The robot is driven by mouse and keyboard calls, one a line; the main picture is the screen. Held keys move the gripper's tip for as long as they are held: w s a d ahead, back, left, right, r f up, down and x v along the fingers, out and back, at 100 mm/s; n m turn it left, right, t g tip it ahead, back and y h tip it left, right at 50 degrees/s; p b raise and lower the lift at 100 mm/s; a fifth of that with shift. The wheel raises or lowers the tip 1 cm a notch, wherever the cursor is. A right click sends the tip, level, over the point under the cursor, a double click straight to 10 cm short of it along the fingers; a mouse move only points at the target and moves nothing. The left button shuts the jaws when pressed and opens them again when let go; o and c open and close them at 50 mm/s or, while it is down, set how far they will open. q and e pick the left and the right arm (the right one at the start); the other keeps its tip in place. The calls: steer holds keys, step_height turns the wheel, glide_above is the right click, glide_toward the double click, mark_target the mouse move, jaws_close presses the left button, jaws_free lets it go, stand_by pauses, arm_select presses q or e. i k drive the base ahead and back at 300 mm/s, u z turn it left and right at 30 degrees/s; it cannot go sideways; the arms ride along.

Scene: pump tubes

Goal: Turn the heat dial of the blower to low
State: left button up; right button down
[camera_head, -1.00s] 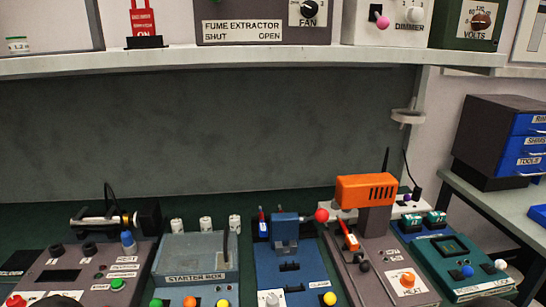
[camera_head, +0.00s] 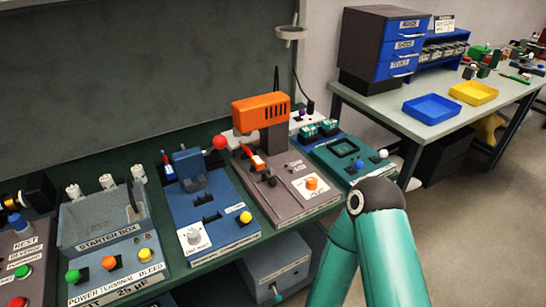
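An orange blower-like unit (camera_head: 262,112) stands on a grey base (camera_head: 285,200) near the middle of the bench. An orange dial (camera_head: 312,184) sits on a white plate (camera_head: 325,188) at the front of that base. The print on the plate is too small to read, so I cannot tell the dial's setting. My teal right arm comes up from the bottom right, just right of the dial and apart from it in the picture. Neither gripper shows.
A blue box with a white knob (camera_head: 194,236) stands left of the base. A teal charger-like box (camera_head: 352,160) stands right of it. A red ball (camera_head: 219,142) sticks up beside the orange unit. A side table (camera_head: 400,108) with trays stands at the right, across open floor.

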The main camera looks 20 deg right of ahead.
mark_target(312, 183)
steer(key=u, duration=0.65)
steer(key=k, duration=1.05)
steer(key=z, duration=0.65)
steer(key=i, duration=1)
steer(key=u, duration=0.1)
